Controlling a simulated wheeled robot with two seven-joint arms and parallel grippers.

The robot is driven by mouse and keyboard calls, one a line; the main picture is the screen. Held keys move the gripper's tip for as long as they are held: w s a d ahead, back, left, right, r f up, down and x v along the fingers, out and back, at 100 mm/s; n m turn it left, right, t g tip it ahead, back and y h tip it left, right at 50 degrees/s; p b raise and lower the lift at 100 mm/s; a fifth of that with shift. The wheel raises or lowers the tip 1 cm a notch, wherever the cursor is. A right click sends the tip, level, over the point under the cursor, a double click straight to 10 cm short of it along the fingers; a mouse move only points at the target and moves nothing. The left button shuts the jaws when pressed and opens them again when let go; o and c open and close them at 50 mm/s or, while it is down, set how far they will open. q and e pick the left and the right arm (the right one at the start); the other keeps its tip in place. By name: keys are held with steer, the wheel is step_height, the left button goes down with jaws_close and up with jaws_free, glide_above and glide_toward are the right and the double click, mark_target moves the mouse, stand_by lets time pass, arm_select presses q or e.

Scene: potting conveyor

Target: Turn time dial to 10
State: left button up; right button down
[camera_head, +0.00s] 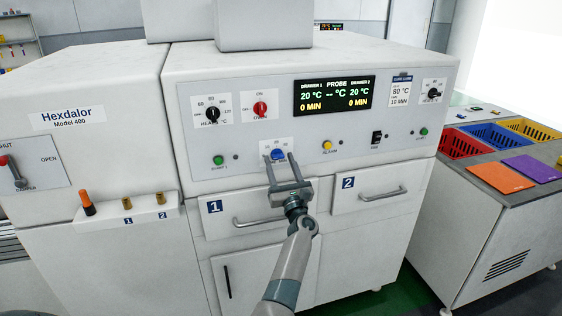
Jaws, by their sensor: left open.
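A blue dial (277,153) sits on a small white scale plate low on the front panel, above drawer 1. Its numbers are too small to read surely. My left gripper (279,159) is open in front of the panel, with one finger to each side of the blue dial in the picture. I cannot tell whether the fingers touch it. The display (334,95) reads 20 °C and 0 MIN for both drawers. My right gripper is not in view.
A black heat dial (212,114), a red oven dial (260,109) and a black dial (433,97) sit higher on the panel. Drawer handles (262,221) stick out below. Coloured bins (463,146) stand on a counter at right.

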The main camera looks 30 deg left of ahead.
arm_select(q)
steer(key=shift+s, duration=0.1)
steer(key=c, duration=1.1)
